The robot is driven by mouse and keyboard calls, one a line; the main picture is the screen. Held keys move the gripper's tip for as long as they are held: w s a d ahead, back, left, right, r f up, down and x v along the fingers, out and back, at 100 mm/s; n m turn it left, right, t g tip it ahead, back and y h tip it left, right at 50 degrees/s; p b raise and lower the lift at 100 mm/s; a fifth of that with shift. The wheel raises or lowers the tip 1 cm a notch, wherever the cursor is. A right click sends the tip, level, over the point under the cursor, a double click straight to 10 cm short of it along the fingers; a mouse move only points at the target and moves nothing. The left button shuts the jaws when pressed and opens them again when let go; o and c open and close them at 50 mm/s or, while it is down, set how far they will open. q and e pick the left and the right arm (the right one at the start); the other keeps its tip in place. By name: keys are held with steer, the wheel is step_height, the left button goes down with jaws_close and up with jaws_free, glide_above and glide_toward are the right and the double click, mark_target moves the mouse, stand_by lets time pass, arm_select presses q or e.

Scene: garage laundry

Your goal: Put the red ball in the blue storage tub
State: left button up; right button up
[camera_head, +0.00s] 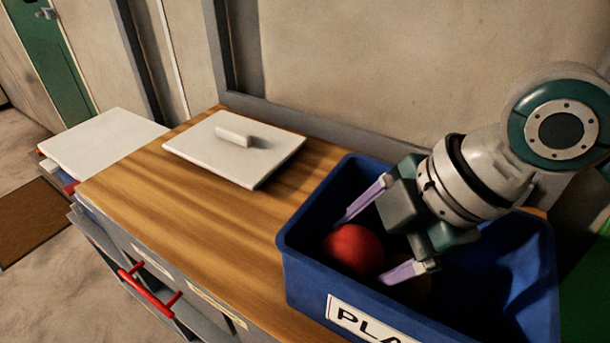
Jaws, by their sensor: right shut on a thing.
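The red ball (354,250) is inside the blue storage tub (300,262), near its left end. My right gripper (364,250) reaches down into the tub from the upper right, with its two pale purple fingers on either side of the ball, shut on it. Whether the ball touches the tub's floor cannot be told. The tub stands open on the right part of the wooden top and carries a white label starting "PLA", cut off by the frame. My left gripper is out of view.
A white lid-like panel with a handle (207,157) lies on the wooden top (190,210) left of the tub. A white surface (100,143) adjoins at the left. A red drawer handle (150,292) sticks out in front. A wall stands behind. A brownish object shows partly behind a finger.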

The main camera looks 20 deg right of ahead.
mark_target(357, 273)
steer(key=shift+f+b, duration=0.4)
steer(key=shift+f, duration=1.65)
steer(key=shift+f, duration=0.1)
steer(key=o, duration=1.2)
steer(key=shift+o, duration=0.2)
